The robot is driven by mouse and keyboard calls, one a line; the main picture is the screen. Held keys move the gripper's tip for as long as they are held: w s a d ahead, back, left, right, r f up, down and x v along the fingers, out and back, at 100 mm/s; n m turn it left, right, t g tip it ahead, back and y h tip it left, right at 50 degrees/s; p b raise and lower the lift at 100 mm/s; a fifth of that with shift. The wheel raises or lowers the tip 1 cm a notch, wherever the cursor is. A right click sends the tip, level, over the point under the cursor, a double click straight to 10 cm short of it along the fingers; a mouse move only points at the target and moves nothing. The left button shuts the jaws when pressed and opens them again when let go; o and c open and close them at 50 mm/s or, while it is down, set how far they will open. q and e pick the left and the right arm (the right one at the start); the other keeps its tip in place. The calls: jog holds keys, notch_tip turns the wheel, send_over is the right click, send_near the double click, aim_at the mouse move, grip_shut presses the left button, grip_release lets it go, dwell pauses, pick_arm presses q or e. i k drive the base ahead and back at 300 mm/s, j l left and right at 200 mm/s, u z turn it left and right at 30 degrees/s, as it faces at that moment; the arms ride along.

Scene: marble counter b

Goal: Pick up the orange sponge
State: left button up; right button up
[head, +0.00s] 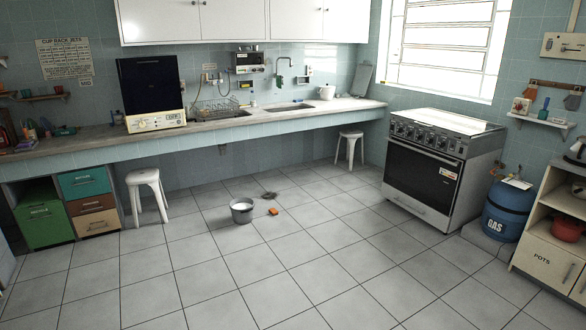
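A small orange sponge (273,211) lies on the grey tiled floor in the head view, near the middle of the picture. It is just right of a grey metal bucket (242,211), with a small gap between them. Neither of my grippers shows in the head view, so their state is hidden.
A dark flat object (269,195) lies on the floor behind the sponge. White stools (147,191) (350,145) stand by the counter (300,112). A stove (440,165) and a blue gas cylinder (507,210) stand at the right. The floor (260,285) in front is clear.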

aim_at(273, 211)
jog(key=i+l+z, duration=0.1)
jog(key=i+z, duration=0.2)
jog(key=i, duration=2)
jog(key=i+u, duration=0.2)
jog(key=i, duration=0.25)
jog(key=i+l+u, duration=0.15)
jog(key=i, duration=0.25)
jog(key=i+l+u, duration=0.2)
jog(key=i, duration=0.25)
jog(key=i+l+u, duration=0.2)
jog(key=i, duration=0.2)
